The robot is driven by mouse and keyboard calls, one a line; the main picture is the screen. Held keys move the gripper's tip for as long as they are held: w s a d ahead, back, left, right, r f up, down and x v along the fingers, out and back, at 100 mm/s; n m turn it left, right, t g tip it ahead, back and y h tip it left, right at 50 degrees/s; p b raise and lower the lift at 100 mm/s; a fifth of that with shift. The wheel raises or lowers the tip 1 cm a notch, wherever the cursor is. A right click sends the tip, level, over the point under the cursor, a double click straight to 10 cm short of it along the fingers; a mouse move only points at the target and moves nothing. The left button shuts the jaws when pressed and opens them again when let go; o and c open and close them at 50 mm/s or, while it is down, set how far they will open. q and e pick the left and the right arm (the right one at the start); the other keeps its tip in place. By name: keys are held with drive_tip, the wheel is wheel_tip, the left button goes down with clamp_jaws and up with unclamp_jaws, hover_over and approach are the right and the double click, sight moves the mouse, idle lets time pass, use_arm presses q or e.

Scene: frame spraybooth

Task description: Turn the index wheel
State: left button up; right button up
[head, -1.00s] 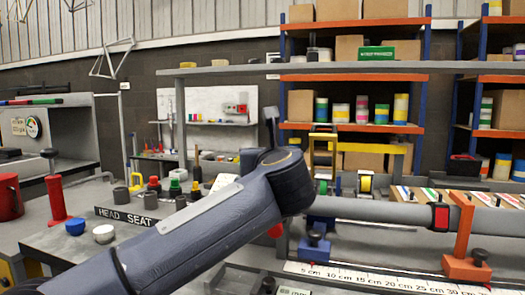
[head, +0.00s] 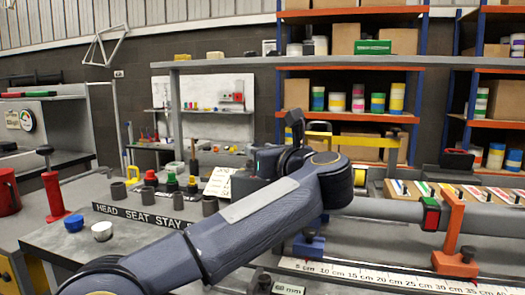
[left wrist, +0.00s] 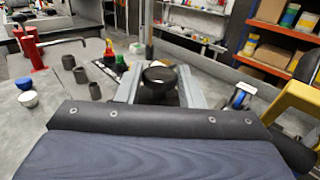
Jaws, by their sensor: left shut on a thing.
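In the left wrist view my left gripper (left wrist: 159,74) has its two grey fingers on either side of a round black knob-like part (left wrist: 158,84), closed on it. I cannot tell for sure whether this is the index wheel or a part of it. In the head view my left arm reaches in from the lower left, and its wrist hides the near end of the grey tube (head: 395,209) and whatever the fingers hold. A red and green block (head: 431,215) sits on the tube. My right gripper is not in view.
An orange bracket (head: 452,235) holds the tube above a ruler (head: 385,279). A HEAD SEAT STAY strip (head: 138,216) and several dark cups stand on the bench to the left. A red stand (head: 53,190) and a blue cup (head: 74,224) are farther left. A yellow frame (head: 350,138) stands behind.

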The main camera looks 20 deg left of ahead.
use_arm(q)
drive_tip(key=shift+f, duration=0.2)
drive_tip(key=o, duration=0.9)
drive_tip(key=shift+r, duration=0.1)
drive_tip(key=shift+o, duration=0.2)
drive_tip(key=shift+d, duration=0.1)
drive_tip(key=v, duration=0.7)
drive_tip(key=shift+s+d, duration=0.2)
drive_tip(key=shift+s, duration=0.1)
